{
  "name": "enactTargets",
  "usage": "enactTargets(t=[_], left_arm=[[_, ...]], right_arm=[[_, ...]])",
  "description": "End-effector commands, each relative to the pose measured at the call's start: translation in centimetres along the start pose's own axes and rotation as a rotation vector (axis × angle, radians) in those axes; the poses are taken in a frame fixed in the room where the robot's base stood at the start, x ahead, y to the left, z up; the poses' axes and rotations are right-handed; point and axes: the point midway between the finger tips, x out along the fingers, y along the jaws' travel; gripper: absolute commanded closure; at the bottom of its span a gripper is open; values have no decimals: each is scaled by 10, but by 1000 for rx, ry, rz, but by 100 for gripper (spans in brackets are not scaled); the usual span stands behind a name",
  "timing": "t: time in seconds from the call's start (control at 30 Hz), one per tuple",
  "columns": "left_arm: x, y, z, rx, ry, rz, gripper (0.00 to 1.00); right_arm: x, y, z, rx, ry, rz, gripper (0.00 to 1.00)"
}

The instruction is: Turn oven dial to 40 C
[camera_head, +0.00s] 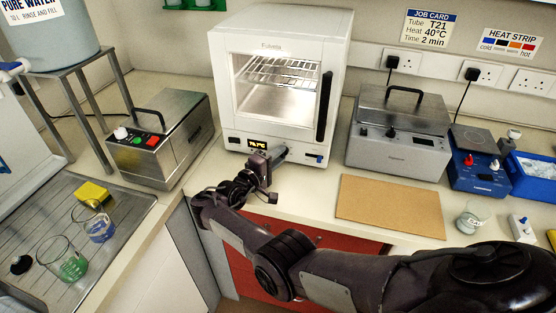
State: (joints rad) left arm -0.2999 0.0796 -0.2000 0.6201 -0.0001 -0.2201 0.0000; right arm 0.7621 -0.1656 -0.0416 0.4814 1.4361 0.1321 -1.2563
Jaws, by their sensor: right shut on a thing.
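The white oven (224,100) stands on the bench at the back centre, with its window lit, wire racks inside and a black door handle at its right. A small lit display (257,144) is on its lower front; its amber figures are too small to read surely. My right gripper (284,152) reaches up to the lower front panel, just right of the display, and is shut on the oven dial. The dial itself is hidden by the fingers. My left gripper is not in view.
A steel bath with a dark handle (165,137) stands left of the oven, another steel unit (400,130) to its right. A brown board (390,206) lies on the bench. A job card (427,29) on the wall reads 40°C. Glass beakers (65,262) stand at the left.

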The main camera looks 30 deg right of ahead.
Motion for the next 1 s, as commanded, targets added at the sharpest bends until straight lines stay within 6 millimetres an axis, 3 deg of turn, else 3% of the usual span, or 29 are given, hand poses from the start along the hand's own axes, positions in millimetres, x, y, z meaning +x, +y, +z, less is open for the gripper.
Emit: enactTargets(t=[0.57, 0.6, 0.73, 1.0], left_arm=[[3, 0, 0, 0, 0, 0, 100], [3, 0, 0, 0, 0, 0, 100], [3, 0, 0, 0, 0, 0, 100], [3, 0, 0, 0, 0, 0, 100]], right_arm=[[0, -1, 0, -31, 2, 11, 97], [0, -1, 0, -31, 2, 11, 70], [0, -1, 0, -30, 1, 11, 53], [0, -1, 0, -29, 1, 11, 52]])
